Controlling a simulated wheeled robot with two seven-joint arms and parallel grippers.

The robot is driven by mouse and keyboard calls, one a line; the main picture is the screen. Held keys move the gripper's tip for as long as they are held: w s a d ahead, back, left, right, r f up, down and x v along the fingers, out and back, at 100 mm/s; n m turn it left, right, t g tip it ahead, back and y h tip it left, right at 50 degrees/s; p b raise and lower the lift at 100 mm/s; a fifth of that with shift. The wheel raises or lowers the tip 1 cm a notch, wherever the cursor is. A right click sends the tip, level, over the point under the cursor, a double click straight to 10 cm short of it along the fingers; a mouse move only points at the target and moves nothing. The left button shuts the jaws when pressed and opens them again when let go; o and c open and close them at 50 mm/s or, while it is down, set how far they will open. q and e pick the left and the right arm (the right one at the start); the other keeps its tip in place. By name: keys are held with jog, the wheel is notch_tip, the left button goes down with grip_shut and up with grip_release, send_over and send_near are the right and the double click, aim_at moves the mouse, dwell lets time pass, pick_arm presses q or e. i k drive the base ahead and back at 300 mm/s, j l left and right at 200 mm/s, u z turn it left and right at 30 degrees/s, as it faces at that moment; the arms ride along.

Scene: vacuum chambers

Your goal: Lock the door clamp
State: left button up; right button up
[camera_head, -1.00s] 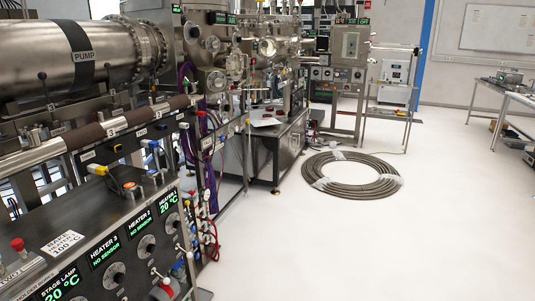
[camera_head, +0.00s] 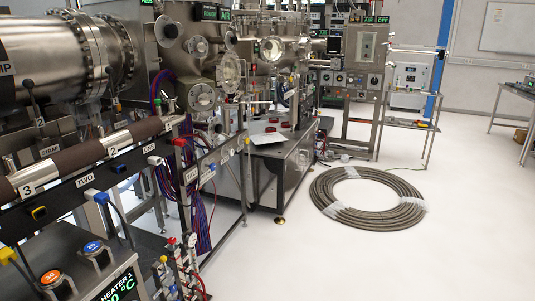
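The steel vacuum chambers (camera_head: 205,55) stand on a frame at the upper middle, with round flanged ports and windows on their faces. A round flange port (camera_head: 203,97) faces me at the lower part of the nearer chamber. A second chamber (camera_head: 268,48) with a round window is just right of it. I cannot make out which part is the door clamp at this size. Neither of my grippers is in view.
A coiled hose (camera_head: 368,196) lies on the floor at the right. A control panel with HEATER 1 (camera_head: 115,288) stands close at the lower left, below a long pipe (camera_head: 90,155). A steel bench (camera_head: 285,165) stands under the chambers. The white floor (camera_head: 420,260) is clear at the lower right.

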aim_at(230, 101)
jog(key=i+u, duration=0.15)
jog(key=i, duration=0.5)
jog(key=i+l+u, duration=0.15)
jog(key=i, duration=0.5)
jog(key=i+l+z, duration=0.1)
jog(key=i+l, duration=0.85)
jog(key=i, duration=0.2)
jog(key=i+l+z, duration=0.15)
jog(key=i+l, duration=0.35)
jog(key=i, duration=0.1)
